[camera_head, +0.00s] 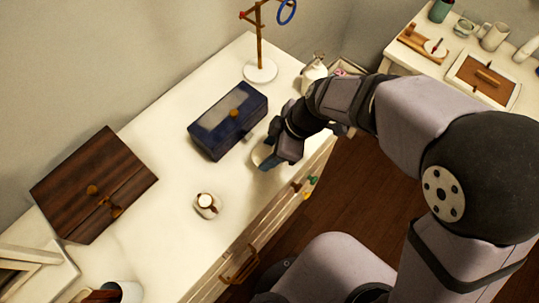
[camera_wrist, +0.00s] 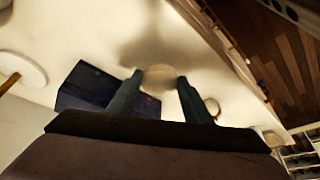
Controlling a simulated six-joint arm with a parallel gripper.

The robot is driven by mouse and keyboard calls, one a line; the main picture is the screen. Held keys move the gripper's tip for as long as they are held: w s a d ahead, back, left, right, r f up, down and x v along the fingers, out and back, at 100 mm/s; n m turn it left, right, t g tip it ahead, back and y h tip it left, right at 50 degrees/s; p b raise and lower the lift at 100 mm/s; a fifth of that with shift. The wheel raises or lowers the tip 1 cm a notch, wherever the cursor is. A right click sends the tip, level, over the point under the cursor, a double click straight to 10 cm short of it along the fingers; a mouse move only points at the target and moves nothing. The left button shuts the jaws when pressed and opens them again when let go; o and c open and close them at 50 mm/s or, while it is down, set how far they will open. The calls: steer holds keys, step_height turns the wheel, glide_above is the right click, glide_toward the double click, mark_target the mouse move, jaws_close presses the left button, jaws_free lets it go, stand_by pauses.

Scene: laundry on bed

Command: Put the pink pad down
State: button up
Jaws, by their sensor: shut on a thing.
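A pale, round pad (camera_wrist: 158,76), beige-pink in this light, sits between the two fingertips of my gripper (camera_wrist: 160,80) in the wrist view. In the head view my gripper (camera_head: 269,163) is low over the white dresser top (camera_head: 165,210), near its front edge, and the pale rim of the pad (camera_head: 261,153) shows beside the fingers. My gripper is shut on the pad. The fingers hide part of it, and I cannot tell whether it touches the surface.
A dark blue box (camera_head: 228,121) is just left of my gripper. A small white round container (camera_head: 207,205) stands in front-left. A brown wooden box (camera_head: 93,187) lies further left. A stand with a white base (camera_head: 260,70) and a white jug (camera_head: 314,73) are behind.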

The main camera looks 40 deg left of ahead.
steer(key=shift+f, duration=1.75)
steer(key=shift+f, duration=0.2)
steer(key=o, duration=0.9)
steer(key=shift+o, duration=0.2)
steer(key=shift+r, duration=0.15)
steer(key=shift+r, duration=0.1)
steer(key=v, duration=1.2)
steer(key=shift+b, duration=0.45)
